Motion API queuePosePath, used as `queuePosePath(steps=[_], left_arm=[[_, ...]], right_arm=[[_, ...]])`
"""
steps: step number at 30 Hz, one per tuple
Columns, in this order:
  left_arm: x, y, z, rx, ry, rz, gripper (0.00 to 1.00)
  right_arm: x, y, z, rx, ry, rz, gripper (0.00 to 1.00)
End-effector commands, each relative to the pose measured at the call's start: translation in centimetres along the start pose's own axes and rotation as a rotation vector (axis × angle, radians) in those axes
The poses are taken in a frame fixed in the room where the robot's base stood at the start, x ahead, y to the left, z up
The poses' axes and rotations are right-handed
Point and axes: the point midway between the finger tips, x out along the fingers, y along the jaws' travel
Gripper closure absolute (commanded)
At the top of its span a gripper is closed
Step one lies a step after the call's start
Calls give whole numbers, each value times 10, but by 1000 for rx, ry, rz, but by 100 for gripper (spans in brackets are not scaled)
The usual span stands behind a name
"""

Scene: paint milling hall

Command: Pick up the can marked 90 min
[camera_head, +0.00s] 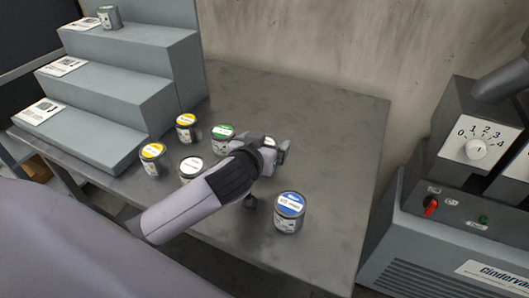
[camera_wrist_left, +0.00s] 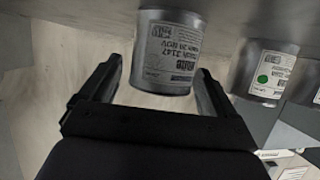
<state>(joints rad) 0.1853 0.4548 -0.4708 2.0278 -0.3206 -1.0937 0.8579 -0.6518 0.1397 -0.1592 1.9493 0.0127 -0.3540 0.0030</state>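My left gripper (camera_head: 278,153) is low over the table and partly hidden by its own wrist. In the left wrist view the gripper (camera_wrist_left: 160,85) is open, with a grey can (camera_wrist_left: 165,55) between and just beyond its fingers. That can's label is upside down, with a batch number and date; I cannot read "90 min" on it. In the head view, a can with a blue-marked lid (camera_head: 289,212) stands right of the arm. A green-lidded can (camera_head: 222,134), a white-lidded can (camera_head: 190,167) and yellow-lidded cans (camera_head: 186,126) (camera_head: 152,157) stand left. Lid times are too small to read.
A grey stepped stand (camera_head: 120,95) at the left has paper cards on its steps and a can (camera_head: 109,18) on top. A machine with a dial (camera_head: 477,149) stands at the right. The table's back right (camera_head: 335,115) is clear. Another can (camera_wrist_left: 264,72) is close right in the wrist view.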

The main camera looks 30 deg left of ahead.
Motion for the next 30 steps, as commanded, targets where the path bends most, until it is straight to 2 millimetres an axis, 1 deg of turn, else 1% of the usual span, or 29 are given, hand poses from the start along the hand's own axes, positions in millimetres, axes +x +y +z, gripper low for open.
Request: queuePosePath(steps=[1, 2, 3, 4, 5, 14, 17, 20, 23, 26, 30], left_arm=[[0, 0, 0, 0, 0, 0, 28], [0, 0, 0, 0, 0, 0, 38], [0, 0, 0, 0, 0, 0, 51], [0, 0, 0, 1, 0, 0, 61], [0, 0, 0, 1, 0, 0, 68], [-1, 0, -2, 0, 2, 0, 69], [-3, 0, -7, 0, 4, 0, 69], [-6, 0, -16, -2, 5, 0, 69], [-13, 0, -31, -3, 7, 1, 69], [-21, 1, -52, -4, 9, 1, 69], [-35, 1, -85, -4, 9, 2, 69]], right_arm=[[0, 0, 0, 0, 0, 0, 57], [0, 0, 0, 0, 1, 0, 57], [0, 0, 0, 0, 1, 0, 57], [0, 0, 0, 0, 1, 0, 57], [0, 0, -1, 0, 1, 0, 57], [0, 0, -1, -1, 2, 0, 57], [0, 0, -2, -1, 2, 0, 57], [-1, 0, -3, -1, 2, 0, 57], [-2, 0, -5, 0, 2, 0, 57], [-4, 0, -8, -1, 2, 0, 57], [-7, 0, -12, -1, 3, 0, 57]])
